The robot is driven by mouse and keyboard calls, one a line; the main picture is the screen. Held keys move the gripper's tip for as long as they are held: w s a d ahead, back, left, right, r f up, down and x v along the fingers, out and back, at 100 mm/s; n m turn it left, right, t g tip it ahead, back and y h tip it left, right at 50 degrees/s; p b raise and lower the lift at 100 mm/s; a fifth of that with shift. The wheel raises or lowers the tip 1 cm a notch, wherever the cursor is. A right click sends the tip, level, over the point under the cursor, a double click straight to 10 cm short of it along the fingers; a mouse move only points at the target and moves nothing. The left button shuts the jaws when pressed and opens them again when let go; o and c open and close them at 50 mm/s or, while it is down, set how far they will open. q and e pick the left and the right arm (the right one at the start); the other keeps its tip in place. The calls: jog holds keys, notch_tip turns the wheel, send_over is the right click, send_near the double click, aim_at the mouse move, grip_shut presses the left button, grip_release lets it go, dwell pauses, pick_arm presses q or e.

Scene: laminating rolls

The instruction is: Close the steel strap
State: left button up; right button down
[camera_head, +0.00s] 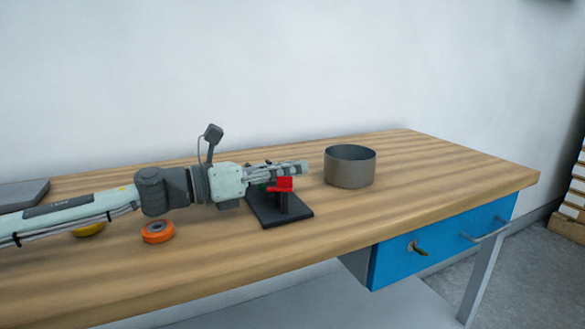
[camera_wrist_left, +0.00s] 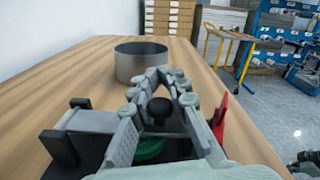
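My left gripper (camera_head: 304,167) reaches over a black holder (camera_head: 265,211) with a red part (camera_head: 281,184) on the table. In the left wrist view its two fingers (camera_wrist_left: 160,76) converge, with their tips close together and nothing visible between them. A black knob (camera_wrist_left: 156,109) shows in the gap between the finger links, with a green round piece (camera_wrist_left: 149,149) below it. The red part (camera_wrist_left: 219,112) stands to the right of the fingers there. I cannot make out the steel strap for certain; the fingers and links cover much of the holder.
A grey round metal bin (camera_head: 349,168) stands just beyond the fingertips. An orange roll (camera_head: 157,232) and a partly hidden yellow roll (camera_head: 89,231) lie near my left arm. The wooden tabletop (camera_head: 440,165) is clear to the right of the bin, above the blue drawer (camera_head: 440,245).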

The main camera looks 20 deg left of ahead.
pick_arm(q)
jog(key=o, duration=0.4)
jog(key=shift+c, duration=0.2)
notch_tip(320, 180, up, 10)
dwell(0.6)
dwell(0.5)
